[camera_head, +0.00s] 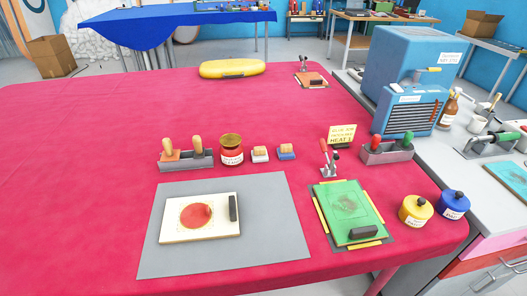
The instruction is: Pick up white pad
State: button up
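A small white pad (260,155) with a light wooden grip on top sits on the red table, behind the grey mat. A similar blue pad (286,153) stands just to its right, with a small gap. A red jar (232,150) with a brownish top stands close on the white pad's left. My gripper is not in view.
A cream board (175,234) with a red disc and dark handle lies on the grey mat (270,230). A green board (340,200) with a clamp, a yellow sign (342,136) and tool trays (186,160) stand around. The left red tabletop (70,160) is clear.

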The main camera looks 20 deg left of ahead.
aim_at(259, 154)
jog(key=u, duration=1.35)
